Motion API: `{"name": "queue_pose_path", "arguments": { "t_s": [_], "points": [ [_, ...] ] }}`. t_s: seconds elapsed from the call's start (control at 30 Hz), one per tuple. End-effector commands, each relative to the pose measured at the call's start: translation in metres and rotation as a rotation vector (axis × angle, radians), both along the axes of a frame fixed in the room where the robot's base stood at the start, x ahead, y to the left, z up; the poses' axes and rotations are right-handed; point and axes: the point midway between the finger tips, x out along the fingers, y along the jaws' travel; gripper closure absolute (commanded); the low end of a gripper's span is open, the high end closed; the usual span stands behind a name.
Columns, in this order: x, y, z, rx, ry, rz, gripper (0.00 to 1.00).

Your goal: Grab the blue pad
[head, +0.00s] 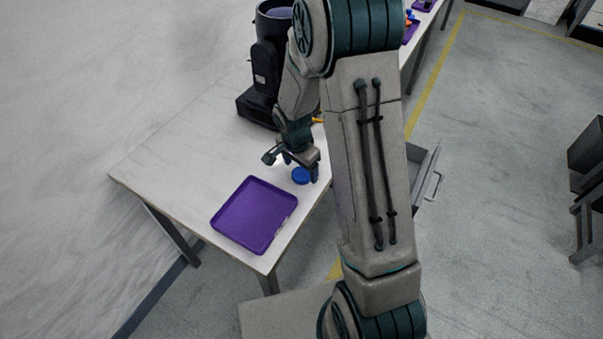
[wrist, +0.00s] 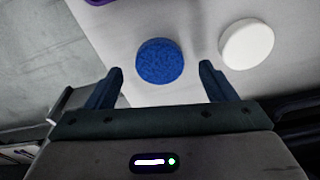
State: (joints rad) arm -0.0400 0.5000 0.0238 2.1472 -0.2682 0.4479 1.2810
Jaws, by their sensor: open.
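The blue pad (wrist: 160,61) is a round, rough-textured disc lying on the white table. In the wrist view it lies between and just beyond the two fingertips of my gripper (wrist: 161,75), which is open and empty. In the head view the blue pad (head: 301,175) is near the table's right edge, beside the purple tray, with my gripper (head: 301,168) over it. Part of the pad is hidden by a finger there.
A white round pad (wrist: 247,44) lies to the right of the blue one in the wrist view. A purple tray (head: 254,214) sits at the table's near end. A black stage light (head: 266,75) stands farther back. An open drawer (head: 428,178) is under the right side.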

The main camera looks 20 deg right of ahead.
Motion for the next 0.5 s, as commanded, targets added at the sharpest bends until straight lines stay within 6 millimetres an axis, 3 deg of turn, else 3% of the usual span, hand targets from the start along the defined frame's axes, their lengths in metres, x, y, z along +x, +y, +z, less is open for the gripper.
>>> {"name": "queue_pose_path", "arguments": {
  "t_s": [0.2,0.47,0.5],
  "points": [
    [0.001,-0.002,-0.018,0.000,0.000,-0.001,0.23],
    [0.002,-0.002,-0.020,-0.001,-0.001,-0.001,0.23],
    [0.002,-0.002,-0.020,-0.001,-0.001,-0.001,0.34]
  ]
}}
